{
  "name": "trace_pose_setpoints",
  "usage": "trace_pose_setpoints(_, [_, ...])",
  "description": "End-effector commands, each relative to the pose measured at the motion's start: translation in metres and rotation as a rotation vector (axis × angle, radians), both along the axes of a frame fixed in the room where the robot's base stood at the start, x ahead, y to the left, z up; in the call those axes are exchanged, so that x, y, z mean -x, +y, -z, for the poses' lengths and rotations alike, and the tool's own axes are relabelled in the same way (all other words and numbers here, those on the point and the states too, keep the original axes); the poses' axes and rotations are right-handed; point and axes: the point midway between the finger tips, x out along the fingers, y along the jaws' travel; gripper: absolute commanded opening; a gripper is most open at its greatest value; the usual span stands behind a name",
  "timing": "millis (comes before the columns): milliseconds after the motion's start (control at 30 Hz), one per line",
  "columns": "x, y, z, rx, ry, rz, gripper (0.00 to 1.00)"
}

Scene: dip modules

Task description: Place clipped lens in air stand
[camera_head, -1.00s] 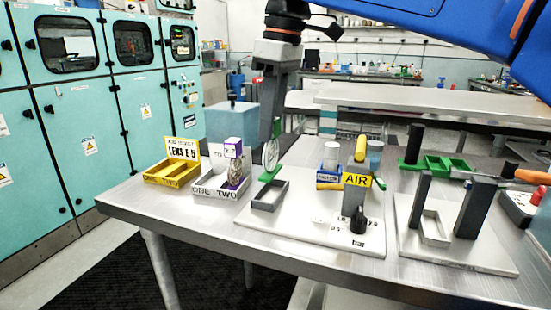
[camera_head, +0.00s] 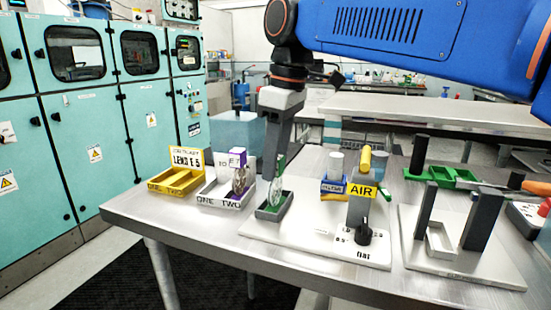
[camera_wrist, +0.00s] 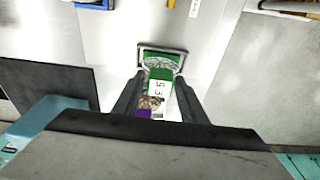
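My gripper (camera_wrist: 158,98) is shut on the green clip (camera_wrist: 160,76), which has a white label and carries a round clear lens (camera_head: 276,189). The lens hangs upright from the clip, below the fingers. It is at the small grey open stand (camera_head: 286,208) on the left of the white AIR base plate (camera_head: 315,240). In the wrist view the lens (camera_wrist: 163,62) overlaps the stand's frame (camera_wrist: 183,52). The lower edge of the lens appears within the stand's walls; I cannot tell if it touches the bottom.
A white tray (camera_head: 207,198) with a purple-clipped lens (camera_head: 239,178) stands close left. A yellow tray (camera_head: 163,189) is beyond it. The AIR post (camera_head: 355,210) with a black knob rises at right. Another plate (camera_head: 480,268) with two dark posts stands further right.

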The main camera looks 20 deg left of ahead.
Motion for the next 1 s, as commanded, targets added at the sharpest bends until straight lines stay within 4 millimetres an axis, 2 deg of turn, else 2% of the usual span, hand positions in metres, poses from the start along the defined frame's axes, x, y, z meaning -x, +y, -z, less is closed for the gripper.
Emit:
trace_pose_setpoints(333, [0.0, 0.0, -0.001, 0.0, 0.0, 0.0, 0.46])
trace_pose_setpoints(467, [0.0, 0.0, -0.01, -0.002, -0.002, 0.0, 0.46])
trace_pose_setpoints(1000, [0.001, -0.014, -0.102, -0.001, -0.001, 0.0, 0.46])
